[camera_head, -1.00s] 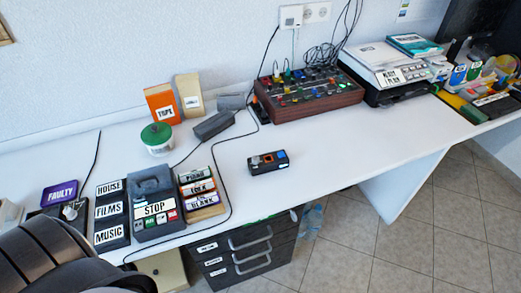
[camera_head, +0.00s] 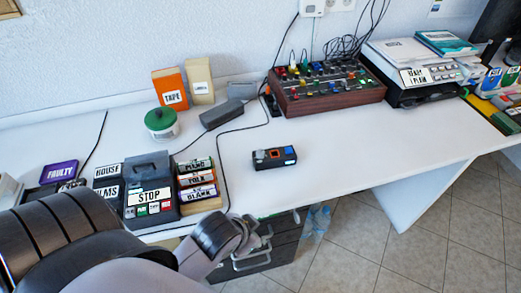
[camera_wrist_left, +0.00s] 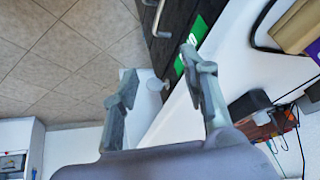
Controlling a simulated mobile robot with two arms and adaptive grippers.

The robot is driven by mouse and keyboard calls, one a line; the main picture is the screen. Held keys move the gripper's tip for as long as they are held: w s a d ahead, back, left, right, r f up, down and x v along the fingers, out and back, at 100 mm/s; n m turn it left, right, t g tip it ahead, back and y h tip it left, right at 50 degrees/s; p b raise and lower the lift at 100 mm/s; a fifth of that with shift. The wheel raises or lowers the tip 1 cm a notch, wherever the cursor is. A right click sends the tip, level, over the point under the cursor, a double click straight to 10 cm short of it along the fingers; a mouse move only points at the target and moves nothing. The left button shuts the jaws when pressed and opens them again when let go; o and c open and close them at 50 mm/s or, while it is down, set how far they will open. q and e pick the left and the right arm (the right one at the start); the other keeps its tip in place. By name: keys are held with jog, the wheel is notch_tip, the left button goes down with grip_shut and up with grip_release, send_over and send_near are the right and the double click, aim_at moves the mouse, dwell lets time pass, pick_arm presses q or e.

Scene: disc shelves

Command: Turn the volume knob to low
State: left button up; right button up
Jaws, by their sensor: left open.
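No knob labelled volume can be made out. A wood-sided mixer panel (camera_head: 328,96) with several small coloured knobs stands at the back of the desk. A small black device (camera_head: 274,158) with orange and blue parts lies on the open desk. My left gripper (camera_head: 262,240) is low at the desk's front edge, in front of the drawers and apart from both. In the left wrist view my left gripper (camera_wrist_left: 158,74) is open, its fingers apart with nothing held. My right gripper is not in view.
A tape player marked STOP (camera_head: 150,196) and labelled cassettes (camera_head: 198,180) stand at the left, partly behind my arm. A lidded jar (camera_head: 161,124) and a black adapter (camera_head: 221,114) with cables lie farther back. The desk (camera_head: 350,150) is clear right of the small device.

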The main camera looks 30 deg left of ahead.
pick_arm(q)
jog(key=w+d+r+m+t+h, duration=0.3)
jog(key=w+r+m+t, duration=0.7)
jog(key=w+r, duration=1.05)
jog(key=w+d+r+m+t+h, duration=0.2)
jog(key=d+r+m+t+h, duration=0.3)
jog(key=d+r+m, duration=0.4)
jog(key=s+d+r+m+g+h, duration=0.2)
jog(key=d+m+g+h, duration=0.2)
jog(key=m+g+h, duration=0.45)
jog(key=s+d+r+m+g+h, duration=0.15)
jog(key=d+m+g+h, duration=0.3)
jog(key=m, duration=0.75)
jog(key=m+g+y, duration=0.8)
jog(key=m+y, duration=0.2)
jog(key=y, duration=1.1)
send_over(261, 152)
notch_tip(261, 152, down, 11)
notch_tip(261, 152, down, 16)
jog(key=shift+a+f+p, duration=0.1)
jog(key=shift+f+p, duration=0.15)
jog(key=shift+p, duration=0.4)
